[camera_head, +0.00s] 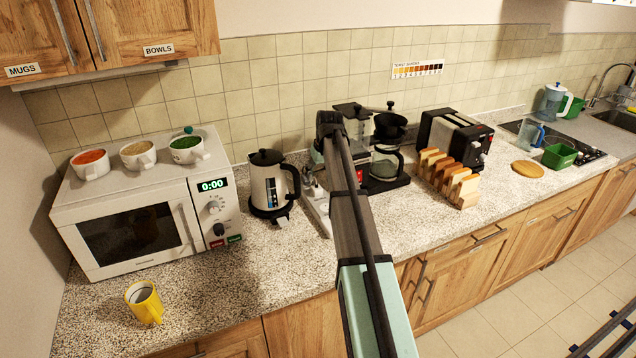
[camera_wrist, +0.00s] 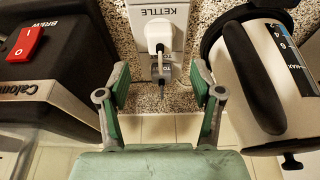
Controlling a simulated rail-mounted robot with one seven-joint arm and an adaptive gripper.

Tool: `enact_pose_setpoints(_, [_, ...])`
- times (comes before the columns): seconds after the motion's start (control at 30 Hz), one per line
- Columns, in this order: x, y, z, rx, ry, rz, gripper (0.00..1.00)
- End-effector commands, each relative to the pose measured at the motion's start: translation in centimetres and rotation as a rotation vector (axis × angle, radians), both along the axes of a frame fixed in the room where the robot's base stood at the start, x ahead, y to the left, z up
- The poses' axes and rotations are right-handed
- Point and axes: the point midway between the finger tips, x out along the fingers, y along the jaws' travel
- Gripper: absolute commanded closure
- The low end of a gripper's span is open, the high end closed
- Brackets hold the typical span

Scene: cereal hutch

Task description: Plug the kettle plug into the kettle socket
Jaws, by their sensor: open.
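In the wrist view a white plug (camera_wrist: 158,38) with a pale cable sits on the socket marked KETTLE (camera_wrist: 172,12) of a white socket strip. It covers the socket face, and I cannot tell how deep it sits. My gripper (camera_wrist: 159,80) is open and empty, its two green fingers apart on either side below the plug. The plug is beyond the fingertips, not between them. In the head view the strip (camera_head: 318,208) lies on the counter right of the kettle (camera_head: 268,186), partly hidden by my arm.
The kettle stands close on the right in the wrist view (camera_wrist: 255,75). The coffee maker (camera_wrist: 50,60) with its red switch is close on the left. A toaster (camera_head: 452,140), toast rack (camera_head: 450,178), microwave (camera_head: 130,220) and yellow mug (camera_head: 145,300) stand along the counter.

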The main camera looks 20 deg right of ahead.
Motion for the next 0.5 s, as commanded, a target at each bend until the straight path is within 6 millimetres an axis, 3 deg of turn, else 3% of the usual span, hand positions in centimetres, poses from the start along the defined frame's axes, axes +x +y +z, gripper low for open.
enact_pose_setpoints(0.2, [-0.9,0.0,3.0,0.000,0.000,0.000,0.34])
enact_pose_setpoints(0.5, [-1.2,0.0,4.0,0.000,0.000,0.000,0.34])
